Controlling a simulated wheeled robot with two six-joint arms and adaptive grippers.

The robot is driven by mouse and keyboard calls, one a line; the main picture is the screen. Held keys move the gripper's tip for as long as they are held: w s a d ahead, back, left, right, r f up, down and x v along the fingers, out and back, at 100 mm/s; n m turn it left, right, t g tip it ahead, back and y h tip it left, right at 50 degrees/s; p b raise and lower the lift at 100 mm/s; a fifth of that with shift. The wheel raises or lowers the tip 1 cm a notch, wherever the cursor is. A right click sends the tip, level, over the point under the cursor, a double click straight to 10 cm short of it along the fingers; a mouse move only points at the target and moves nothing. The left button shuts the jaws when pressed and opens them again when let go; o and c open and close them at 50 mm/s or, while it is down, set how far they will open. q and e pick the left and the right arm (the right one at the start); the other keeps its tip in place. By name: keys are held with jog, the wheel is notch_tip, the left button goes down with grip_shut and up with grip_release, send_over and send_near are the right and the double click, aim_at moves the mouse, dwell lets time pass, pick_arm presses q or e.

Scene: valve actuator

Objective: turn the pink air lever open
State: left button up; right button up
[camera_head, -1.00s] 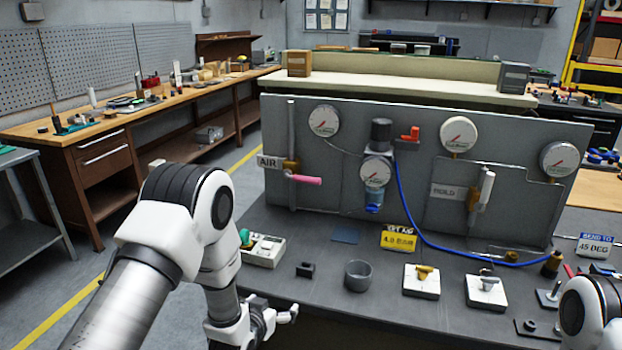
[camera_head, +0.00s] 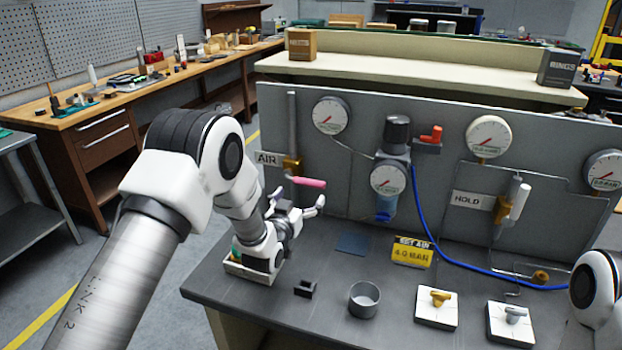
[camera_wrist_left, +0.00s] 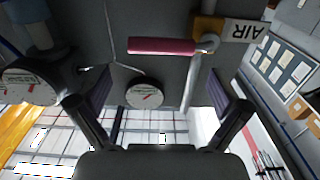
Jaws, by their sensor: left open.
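The pink air lever (camera_head: 308,183) sticks out sideways to the right from the brass valve (camera_head: 291,166) on the vertical pipe beside the AIR label (camera_head: 267,159). My left gripper (camera_head: 298,203) is open and empty, just below and in front of the lever in the head view. The left wrist view is upside down. There the lever (camera_wrist_left: 162,46) lies across the picture, beyond the open fingers (camera_wrist_left: 160,95), with no finger seen touching it. My right gripper is out of view; only a part of my right arm shows at the right edge.
A grey panel (camera_head: 440,165) carries gauges, a HOLD valve with a white lever (camera_head: 519,202) and a blue hose (camera_head: 425,225). A grey cup (camera_head: 364,300) and white valve blocks (camera_head: 436,308) stand on the bench. A control box (camera_head: 240,270) is partly hidden by my left arm.

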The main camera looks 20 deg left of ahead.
aim_at(308, 184)
pick_arm(q)
jog(key=w+p, duration=0.1)
jog(key=w, duration=0.4)
jog(key=shift+w+r, duration=0.1)
jog(key=shift+r, duration=0.1)
jog(key=shift+w+f, duration=0.2)
jog(key=shift+w, duration=0.05)
jog(key=shift+s+r, duration=0.25)
jog(key=shift+s, duration=0.05)
jog(key=c, duration=1.4)
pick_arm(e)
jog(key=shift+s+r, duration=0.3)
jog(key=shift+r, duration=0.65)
